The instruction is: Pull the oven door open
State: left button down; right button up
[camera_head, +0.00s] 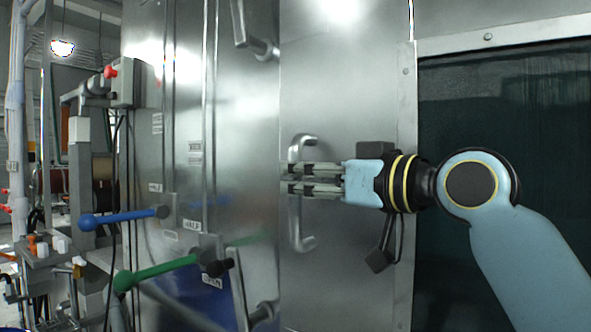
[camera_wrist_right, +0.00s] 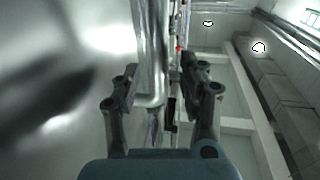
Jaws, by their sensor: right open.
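The oven door (camera_head: 345,95) is a shiny metal panel with a dark window (camera_head: 500,110) on its right side. It looks closed, with a seam along its left edge. A vertical bar handle (camera_head: 296,215) stands out near that edge. My right gripper (camera_head: 287,179) is open, with its fingers across the handle's upper part in the head view. In the right wrist view a metal bar, seemingly the handle (camera_wrist_right: 152,65), passes between the open fingers of the gripper (camera_wrist_right: 158,82). Contact cannot be told. My left gripper is not in view.
Left of the door is a metal cabinet face (camera_head: 255,120) with another handle (camera_head: 250,35) at its top. A blue lever (camera_head: 120,217) and a green lever (camera_head: 155,272) stick out farther left. Pipes and machinery (camera_head: 60,180) fill the far left.

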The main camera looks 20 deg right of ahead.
aim_at(299, 179)
jog(key=shift+p+x, duration=0.3)
jog(key=shift+x, duration=1.15)
grip_shut()
jog(key=shift+w+a+f, duration=0.15)
